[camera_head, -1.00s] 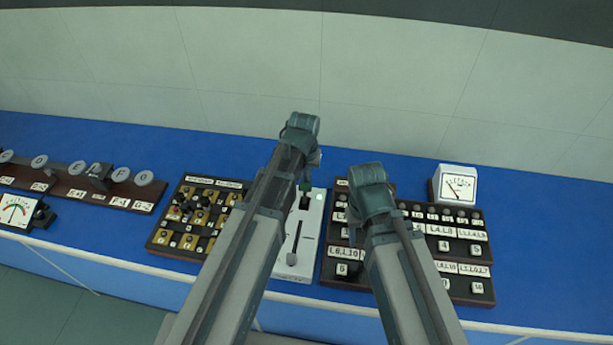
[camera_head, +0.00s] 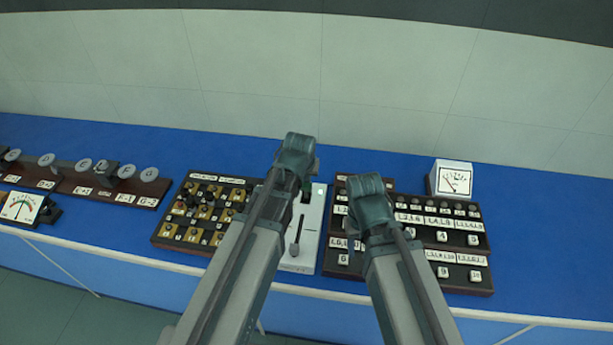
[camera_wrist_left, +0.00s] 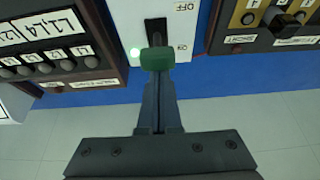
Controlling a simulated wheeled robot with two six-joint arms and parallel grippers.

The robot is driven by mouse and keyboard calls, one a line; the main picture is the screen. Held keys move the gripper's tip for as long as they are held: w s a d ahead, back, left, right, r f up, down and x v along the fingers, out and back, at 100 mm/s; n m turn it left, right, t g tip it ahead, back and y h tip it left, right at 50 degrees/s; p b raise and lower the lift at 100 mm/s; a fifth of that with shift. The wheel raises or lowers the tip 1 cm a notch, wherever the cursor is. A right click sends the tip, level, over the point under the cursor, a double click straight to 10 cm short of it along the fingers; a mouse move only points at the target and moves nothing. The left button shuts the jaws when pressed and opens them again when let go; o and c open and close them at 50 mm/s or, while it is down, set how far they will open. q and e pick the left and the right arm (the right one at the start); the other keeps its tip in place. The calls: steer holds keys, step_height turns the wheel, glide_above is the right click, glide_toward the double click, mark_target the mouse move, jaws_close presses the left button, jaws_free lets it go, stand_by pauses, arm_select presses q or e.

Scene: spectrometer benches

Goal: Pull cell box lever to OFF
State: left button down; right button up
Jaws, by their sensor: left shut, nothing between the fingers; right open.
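The cell box (camera_head: 311,235) is a narrow white panel on the blue bench, partly hidden by my left arm. It has a dark slot and, in the left wrist view, a green lever handle (camera_wrist_left: 157,58) with an OFF label beside the slot. My left gripper (camera_wrist_left: 158,90) is shut and empty, its fingertips right at the green handle, apparently touching it. In the head view the left gripper (camera_head: 302,182) is over the back of the box, its fingers mostly hidden. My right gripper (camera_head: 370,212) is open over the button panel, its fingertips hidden.
A lit lamp (camera_wrist_left: 135,52) is beside the green handle.

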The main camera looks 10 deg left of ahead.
arm_select(q)
steer(key=shift+s, duration=0.8)
steer(key=shift+s+f, duration=0.2)
steer(key=shift+s, duration=0.4)
arm_select(e)
steer(key=shift+s+f, duration=0.15)
steer(key=shift+s, duration=0.05)
arm_select(q)
steer(key=shift+s, duration=0.2)
steer(key=w+r+p, duration=0.3)
steer(key=w, duration=0.1)
steer(key=p, duration=0.6)
glide_toward(305, 188)
steer(key=shift+w+r, duration=0.25)
steer(key=shift+r, duration=0.6)
arm_select(e)
step_height(305, 188, up, 9)
arm_select(q)
steer(key=shift+b, duration=0.3)
arm_select(e)
steer(key=shift+w+f, duration=0.1)
steer(key=shift+f, duration=0.05)
